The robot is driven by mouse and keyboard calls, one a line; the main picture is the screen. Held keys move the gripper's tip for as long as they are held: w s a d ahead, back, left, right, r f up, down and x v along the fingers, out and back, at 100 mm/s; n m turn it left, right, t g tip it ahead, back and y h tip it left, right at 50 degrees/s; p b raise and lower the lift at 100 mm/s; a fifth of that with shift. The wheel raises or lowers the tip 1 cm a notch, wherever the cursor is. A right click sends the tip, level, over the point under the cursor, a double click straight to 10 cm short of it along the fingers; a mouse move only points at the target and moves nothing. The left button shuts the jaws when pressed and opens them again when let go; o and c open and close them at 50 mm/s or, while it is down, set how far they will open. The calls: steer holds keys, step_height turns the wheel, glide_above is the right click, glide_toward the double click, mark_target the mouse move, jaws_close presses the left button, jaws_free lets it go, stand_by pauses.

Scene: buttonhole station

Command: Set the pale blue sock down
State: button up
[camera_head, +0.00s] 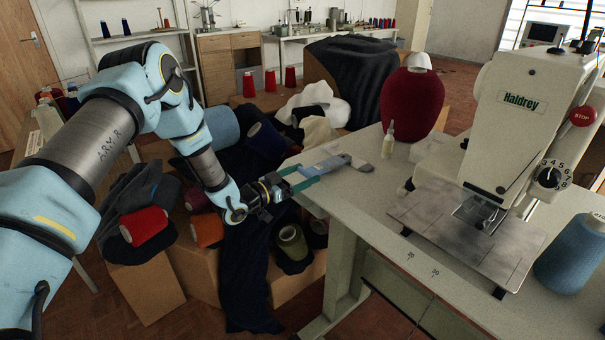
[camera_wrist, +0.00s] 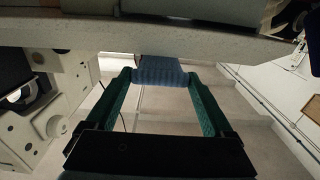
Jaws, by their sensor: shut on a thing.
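The pale blue sock (camera_head: 333,162) is at the near left corner of the sewing table (camera_head: 372,208). My gripper (camera_head: 307,174) reaches it from the left, and its green fingers are shut on the sock's near end. In the wrist view the ribbed blue knit (camera_wrist: 160,72) sits between the two fingertips, close to the table's edge (camera_wrist: 130,38).
A small white bottle (camera_head: 388,140) and a dark red vase-shaped thing (camera_head: 411,100) stand behind the sock. The sewing machine (camera_head: 520,125) and a blue thread cone (camera_head: 572,255) fill the table's right. Boxes with dark cloth and spools (camera_head: 292,242) lie below my arm.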

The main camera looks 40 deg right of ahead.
steer(key=o, duration=1.2)
steer(key=a+b, duration=0.3)
steer(key=a, duration=0.9)
steer(key=shift+w, duration=0.35)
